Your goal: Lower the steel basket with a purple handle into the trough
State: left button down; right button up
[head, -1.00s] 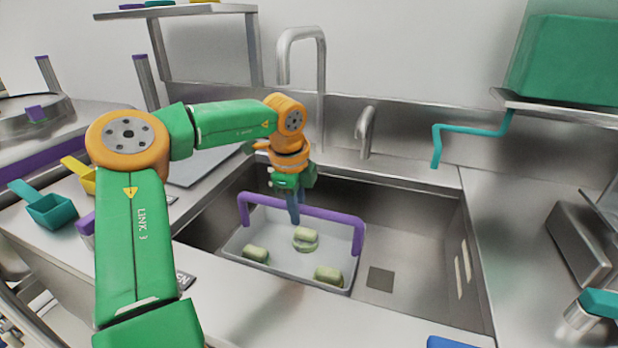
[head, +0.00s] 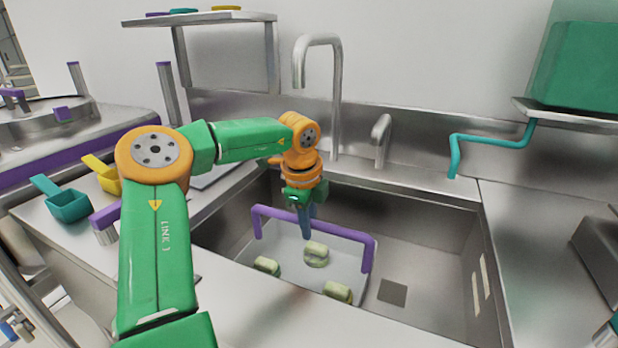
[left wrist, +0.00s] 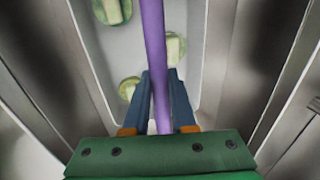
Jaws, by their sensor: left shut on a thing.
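The steel basket (head: 345,262) hangs inside the sink-like trough (head: 430,240), in its left part. Its purple handle (head: 335,226) arches over it, and several pale green rounded items (head: 316,254) lie in it. My left gripper (head: 306,228) is shut on the middle of the handle. In the left wrist view, the gripper (left wrist: 160,90) has blue fingers on either side of the purple handle (left wrist: 153,35), above the basket floor (left wrist: 185,45). The counter's front rim hides the basket's near edge. I cannot tell whether the basket touches the trough floor. My right gripper is not in view.
A tall faucet (head: 337,100) and a shorter spout (head: 381,135) stand behind the trough. A teal bent handle (head: 455,150) hangs at the right. Teal (head: 68,205) and yellow (head: 100,172) scoops lie on the left counter. The trough's right part is clear around a dark square (head: 392,292).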

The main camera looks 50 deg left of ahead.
pick_arm(q)
jog(key=shift+f, duration=0.2)
jog(key=c, duration=0.7)
grip_release()
jog(key=shift+o, duration=0.5)
jog(key=o, duration=0.6)
notch_tip(320, 180, up, 14)
jog(key=p, duration=1.1)
